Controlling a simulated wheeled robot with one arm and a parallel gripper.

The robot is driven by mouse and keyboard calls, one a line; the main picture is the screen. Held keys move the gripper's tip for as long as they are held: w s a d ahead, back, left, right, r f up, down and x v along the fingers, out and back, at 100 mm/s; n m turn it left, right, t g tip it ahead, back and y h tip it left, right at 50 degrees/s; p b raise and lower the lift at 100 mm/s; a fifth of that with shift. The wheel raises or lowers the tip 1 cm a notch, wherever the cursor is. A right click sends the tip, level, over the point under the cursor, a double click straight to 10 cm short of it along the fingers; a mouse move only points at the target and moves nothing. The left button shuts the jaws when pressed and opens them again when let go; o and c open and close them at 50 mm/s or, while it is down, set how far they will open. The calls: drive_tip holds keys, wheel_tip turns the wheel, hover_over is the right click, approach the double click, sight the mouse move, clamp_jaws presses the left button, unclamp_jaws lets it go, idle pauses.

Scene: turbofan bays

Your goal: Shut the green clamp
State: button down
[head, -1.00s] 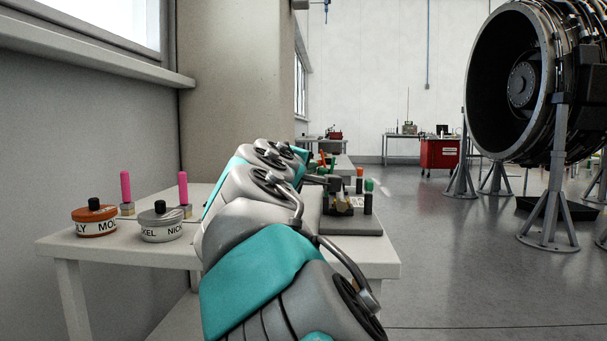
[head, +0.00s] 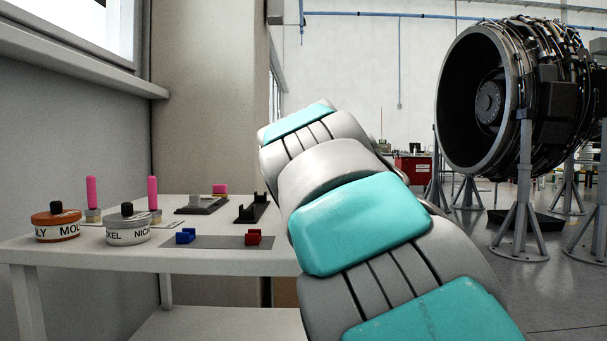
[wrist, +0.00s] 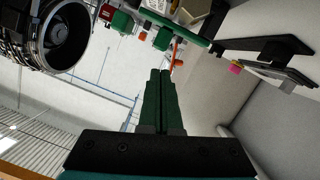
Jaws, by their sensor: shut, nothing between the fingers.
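My gripper (wrist: 160,74) shows in the wrist view with its two dark green fingers together and nothing between them. In the head view my arm hides it. Beyond the fingertips in the wrist view, near the top edge, is a green bar-like part (wrist: 172,26) with an orange handle-like piece (wrist: 177,53) close to it. A green block (wrist: 121,21) lies left of that. I cannot tell for sure which green part is the clamp, or whether it is open. The gap between the fingertips and these parts is unclear. No green clamp shows in the head view.
The white table (head: 60,252) holds an orange tin (head: 57,226), a grey tin (head: 128,230), pink-handled brushes, a dark plate with blue (head: 186,236) and red (head: 253,238) blocks, and a black fixture (head: 252,208). A turbofan (head: 490,98) on stands is at right.

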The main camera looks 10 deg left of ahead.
drive_tip(key=shift+w+d+f+m+y+b, duration=0.15)
drive_tip(key=shift+d+f+m+y+b, duration=0.3)
drive_tip(key=shift+m, duration=0.35)
drive_tip(key=shift+w+d+f+m+y+b, duration=0.15)
drive_tip(key=shift+d+f+m+b, duration=0.1)
drive_tip(key=shift+d+m, duration=0.45)
drive_tip(key=shift+a, duration=0.1)
drive_tip(key=shift+r, duration=0.15)
